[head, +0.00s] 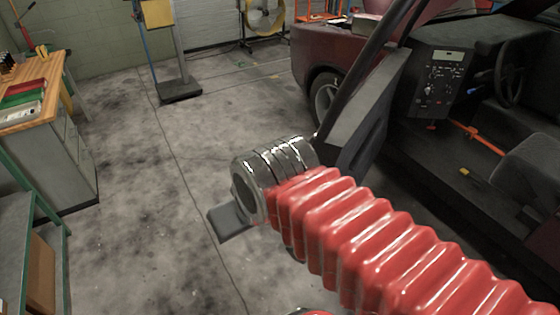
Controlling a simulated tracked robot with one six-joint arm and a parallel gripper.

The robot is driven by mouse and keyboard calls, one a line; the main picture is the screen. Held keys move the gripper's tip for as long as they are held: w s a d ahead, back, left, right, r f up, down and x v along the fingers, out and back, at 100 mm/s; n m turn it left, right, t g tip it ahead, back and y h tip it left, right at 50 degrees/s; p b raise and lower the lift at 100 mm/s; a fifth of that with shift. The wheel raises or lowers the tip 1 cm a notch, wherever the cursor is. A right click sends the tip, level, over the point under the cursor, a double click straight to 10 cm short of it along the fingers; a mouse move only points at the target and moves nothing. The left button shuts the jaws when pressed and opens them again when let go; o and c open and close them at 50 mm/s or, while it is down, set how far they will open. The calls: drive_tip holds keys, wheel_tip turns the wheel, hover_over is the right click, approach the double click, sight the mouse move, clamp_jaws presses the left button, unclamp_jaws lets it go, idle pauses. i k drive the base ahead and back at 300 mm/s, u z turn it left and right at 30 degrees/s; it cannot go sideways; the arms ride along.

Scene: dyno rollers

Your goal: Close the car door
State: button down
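The dark red car (310,50) stands at the right with its cabin open to view. Its door (368,115) is swung open and seen nearly edge-on, with a dark inner panel and a slanting window frame. My arm, in a red ribbed sleeve, reaches in from the lower right to a shiny metal wrist. My gripper (229,220) shows only as a flat grey piece beyond the wrist, to the left of the door's lower part. The rest of it is hidden, so its opening cannot be seen. I cannot tell whether the wrist touches the door.
A wooden-topped workbench (55,75) stands at the left, with a green-framed table (25,205) nearer. A post on a dark base (180,90) and a yellow fan (263,18) stand at the back. The concrete floor (130,190) between bench and car is clear.

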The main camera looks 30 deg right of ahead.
sight(352, 133)
drive_tip(key=u, duration=0.35)
drive_tip(key=i, duration=0.95)
drive_tip(key=u, duration=0.3)
